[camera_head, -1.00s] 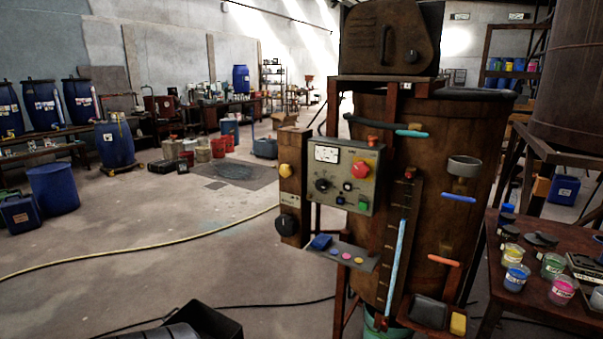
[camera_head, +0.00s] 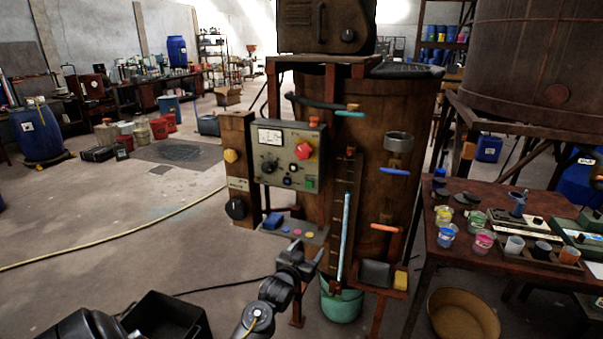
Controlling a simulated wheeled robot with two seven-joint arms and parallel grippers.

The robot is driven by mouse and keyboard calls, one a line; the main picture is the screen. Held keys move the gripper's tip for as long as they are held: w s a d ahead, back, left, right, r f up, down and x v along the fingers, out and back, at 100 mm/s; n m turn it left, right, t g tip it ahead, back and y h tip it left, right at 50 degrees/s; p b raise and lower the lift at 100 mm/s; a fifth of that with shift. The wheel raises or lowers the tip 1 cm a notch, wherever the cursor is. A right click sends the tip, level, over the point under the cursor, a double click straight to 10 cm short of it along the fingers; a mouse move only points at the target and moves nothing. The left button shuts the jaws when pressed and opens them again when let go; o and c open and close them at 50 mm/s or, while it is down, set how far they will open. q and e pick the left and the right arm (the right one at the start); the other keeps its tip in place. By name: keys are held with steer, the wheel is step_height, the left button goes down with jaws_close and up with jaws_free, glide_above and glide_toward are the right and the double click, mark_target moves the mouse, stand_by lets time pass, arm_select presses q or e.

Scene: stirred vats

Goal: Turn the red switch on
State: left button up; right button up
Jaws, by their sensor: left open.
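A grey control panel (camera_head: 279,166) is mounted on the front of the rusty vat (camera_head: 395,120). On its right half is a red switch (camera_head: 304,151), a rounded knob, beside a white-faced meter (camera_head: 270,137). A black dial and small black and green buttons sit below. The frames do not show clearly whether the switch is on or off. My left gripper (camera_head: 307,256) is low in front of the vat, below the panel and just under the small shelf. It is open and empty, clear of the switch. My right gripper is out of view.
The shelf (camera_head: 285,231) with a blue block and coloured buttons juts out between gripper and panel. A wooden post (camera_head: 239,180) with a yellow knob stands left of the panel. A table (camera_head: 440,247) with paint cups is at right. Open floor lies to the left.

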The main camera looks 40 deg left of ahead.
arm_select(q)
steer(key=a+r+n+t+y, duration=0.1)
steer(key=a+r+t+y, duration=0.15)
steer(key=r, duration=1.35)
steer(key=t+p, duration=0.1)
steer(key=t, duration=0.1)
glide_toward(303, 155)
steer(key=shift+n+y, duration=0.25)
steer(key=shift+n, duration=0.05)
steer(key=p+x, duration=0.3)
steer(key=x, duration=0.6)
steer(key=shift+w+r, duration=0.1)
steer(key=shift+w, duration=0.1)
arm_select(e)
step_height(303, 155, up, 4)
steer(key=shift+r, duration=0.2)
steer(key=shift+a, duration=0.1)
arm_select(q)
steer(key=shift+c, duration=1.4)
steer(key=c, duration=0.7)
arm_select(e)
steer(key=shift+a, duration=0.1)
